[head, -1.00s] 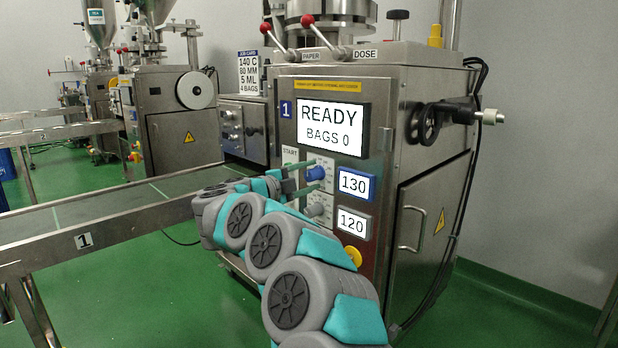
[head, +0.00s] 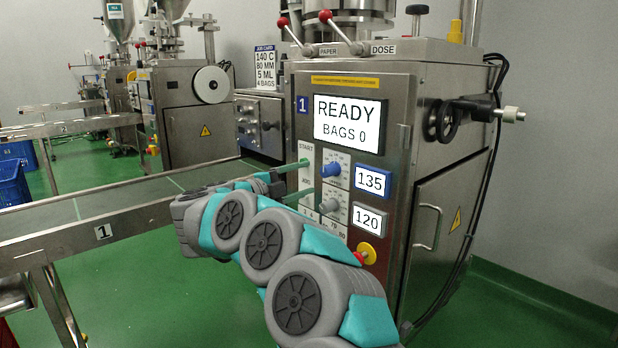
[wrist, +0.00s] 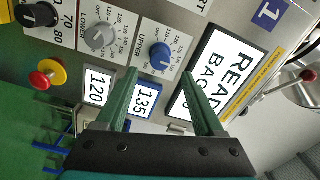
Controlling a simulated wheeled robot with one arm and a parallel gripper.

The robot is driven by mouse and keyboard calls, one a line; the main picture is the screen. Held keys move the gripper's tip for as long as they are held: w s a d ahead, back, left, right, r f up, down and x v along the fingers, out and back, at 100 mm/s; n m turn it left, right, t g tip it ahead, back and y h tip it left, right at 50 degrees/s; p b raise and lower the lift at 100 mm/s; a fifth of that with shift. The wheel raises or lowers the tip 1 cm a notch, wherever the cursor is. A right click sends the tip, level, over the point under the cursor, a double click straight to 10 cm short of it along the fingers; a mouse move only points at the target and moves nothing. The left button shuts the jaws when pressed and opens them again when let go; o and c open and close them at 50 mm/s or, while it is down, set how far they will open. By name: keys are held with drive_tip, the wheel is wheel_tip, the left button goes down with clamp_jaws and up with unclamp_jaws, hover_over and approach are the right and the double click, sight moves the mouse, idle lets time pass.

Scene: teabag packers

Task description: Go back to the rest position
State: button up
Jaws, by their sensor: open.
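My gripper (head: 297,180) is open and empty, its two green fingers apart in front of the control panel of machine 1 (head: 455,165). In the wrist view the gripper (wrist: 160,98) has its fingers on either side of the display that reads 135 (wrist: 145,98). The blue upper knob (head: 331,169) is beyond the fingertips, and in the wrist view the blue knob (wrist: 162,57) stands clear of them. The grey lower knob (wrist: 100,37) is beside it. The screen (head: 347,123) reads READY, BAGS 0. The lower display (head: 369,218) reads 120.
A red and yellow stop button (head: 366,253) sits low on the panel. A conveyor (head: 130,232) runs to the left of my arm. A job card (head: 265,66) stands behind it, reading 140 C, 80 MM, 5 ML, 4 BAGS. Green floor lies open at lower left.

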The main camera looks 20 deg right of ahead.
idle(0.4)
